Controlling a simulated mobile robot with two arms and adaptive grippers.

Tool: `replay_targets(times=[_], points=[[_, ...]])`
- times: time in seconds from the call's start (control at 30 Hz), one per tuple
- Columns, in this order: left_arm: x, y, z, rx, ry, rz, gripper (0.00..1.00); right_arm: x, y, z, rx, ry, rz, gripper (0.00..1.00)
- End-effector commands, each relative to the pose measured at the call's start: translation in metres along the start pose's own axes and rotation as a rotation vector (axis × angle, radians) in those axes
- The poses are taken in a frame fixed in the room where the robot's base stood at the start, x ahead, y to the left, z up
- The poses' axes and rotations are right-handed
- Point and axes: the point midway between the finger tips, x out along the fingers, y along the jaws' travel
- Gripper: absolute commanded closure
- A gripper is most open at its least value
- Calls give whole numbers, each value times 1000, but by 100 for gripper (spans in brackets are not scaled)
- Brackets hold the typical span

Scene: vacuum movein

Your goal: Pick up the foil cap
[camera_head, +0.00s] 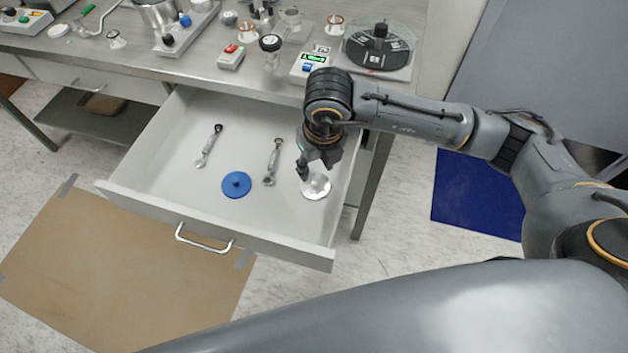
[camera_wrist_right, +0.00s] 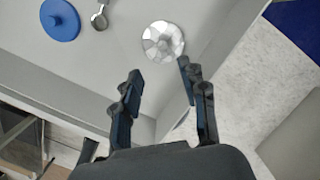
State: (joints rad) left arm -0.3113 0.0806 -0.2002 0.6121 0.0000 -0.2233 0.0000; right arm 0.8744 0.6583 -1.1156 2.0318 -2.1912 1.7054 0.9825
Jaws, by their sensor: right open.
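The foil cap (camera_head: 316,187) is a round, silvery, faceted disc lying on the floor of the open drawer, near its right side. In the right wrist view the foil cap (camera_wrist_right: 162,41) lies beyond the fingertips, with nothing between the fingers. My right gripper (camera_head: 304,172) is over the drawer, just above and to the left of the cap in the head view. In the wrist view the right gripper (camera_wrist_right: 159,68) has its two fingers spread apart. Whether a fingertip touches the cap cannot be told. My left gripper is in neither view.
The white drawer (camera_head: 180,205) is pulled out from the workbench (camera_head: 240,84). Devices and fittings crowd the benchtop. The drawer's right wall stands close to the cap.

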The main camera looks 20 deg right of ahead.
Motion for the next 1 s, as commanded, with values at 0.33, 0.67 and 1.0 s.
replay_targets(times=[0.33,0.67,1.0], points=[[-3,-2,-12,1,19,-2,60,36,0,0,-1,1,2,57],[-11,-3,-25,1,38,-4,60,80,-6,2,-2,1,3,57],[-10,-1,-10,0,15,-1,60,84,-6,2,-3,-1,3,67]])
